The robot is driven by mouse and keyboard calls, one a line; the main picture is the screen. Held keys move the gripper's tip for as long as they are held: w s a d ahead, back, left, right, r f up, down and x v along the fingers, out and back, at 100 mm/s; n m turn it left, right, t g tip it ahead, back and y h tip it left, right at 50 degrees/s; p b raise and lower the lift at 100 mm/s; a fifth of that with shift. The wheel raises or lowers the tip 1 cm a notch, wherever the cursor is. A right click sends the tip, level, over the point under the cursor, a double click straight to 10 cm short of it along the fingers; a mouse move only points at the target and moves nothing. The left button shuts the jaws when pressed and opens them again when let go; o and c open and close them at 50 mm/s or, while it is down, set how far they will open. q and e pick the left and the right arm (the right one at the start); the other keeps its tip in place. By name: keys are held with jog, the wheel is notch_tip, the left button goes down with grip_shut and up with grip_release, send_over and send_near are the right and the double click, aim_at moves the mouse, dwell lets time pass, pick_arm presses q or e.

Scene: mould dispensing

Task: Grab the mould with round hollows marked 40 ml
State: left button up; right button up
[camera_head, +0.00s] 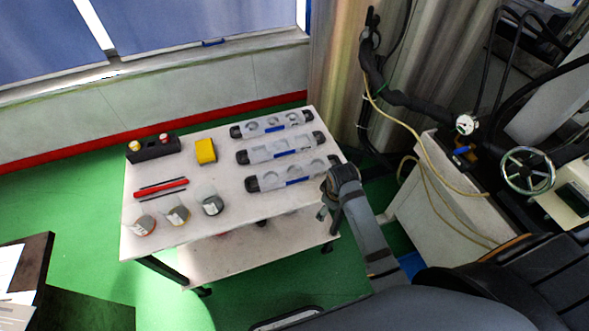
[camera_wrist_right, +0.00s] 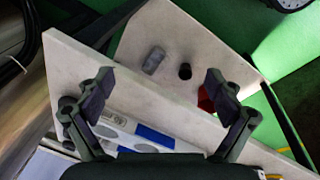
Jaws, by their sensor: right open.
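Three long grey moulds with black ends and blue labels lie in a row on the white table (camera_head: 222,170): a near mould (camera_head: 269,181), a middle mould (camera_head: 262,155) and a far mould (camera_head: 271,124). The far one seems to have round hollows; the other hollow shapes and all volume marks are too small to read. My right gripper (camera_head: 329,214) is at the table's right edge, beside the near mould's right end. In the right wrist view my right gripper (camera_wrist_right: 160,88) is open and empty, with a mould (camera_wrist_right: 116,122) partly showing beyond its fingers. My left gripper is out of view.
A lower shelf (camera_head: 235,255) holds small items. Machinery with a handwheel (camera_head: 528,170) stands at right.

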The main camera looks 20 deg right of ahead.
jog(key=w+r+n, duration=0.1)
jog(key=w+n, duration=0.1)
jog(key=w, duration=0.1)
jog(key=w+a+r+n, duration=0.1)
jog(key=w, duration=0.2)
jog(key=w+a+r+n+g, duration=0.1)
jog(key=w+n, duration=0.1)
jog(key=w, duration=0.1)
jog(key=shift+w+a+r+n+y, duration=0.25)
jog(key=shift+w+r+n+y, duration=0.05)
jog(key=shift+r, duration=0.1)
jog(key=w+a+r+n+g, duration=0.1)
jog(key=w+a+r+n, duration=0.3)
jog(key=w+r+n, duration=0.3)
send_over(294, 173)
jog(key=d, duration=0.1)
jog(key=shift+m, duration=0.4)
jog(key=f, duration=0.3)
jog(key=f+p, duration=0.1)
jog(key=shift+w+d+f, duration=0.1)
jog(key=shift+w+f, duration=0.2)
jog(key=f, duration=0.3)
jog(key=s+a+f, duration=0.1)
jog(key=shift+f+p, duration=0.4)
jog(key=shift+f, duration=0.25)
jog(key=c, duration=1.9)
jog(key=shift+w+r, duration=0.1)
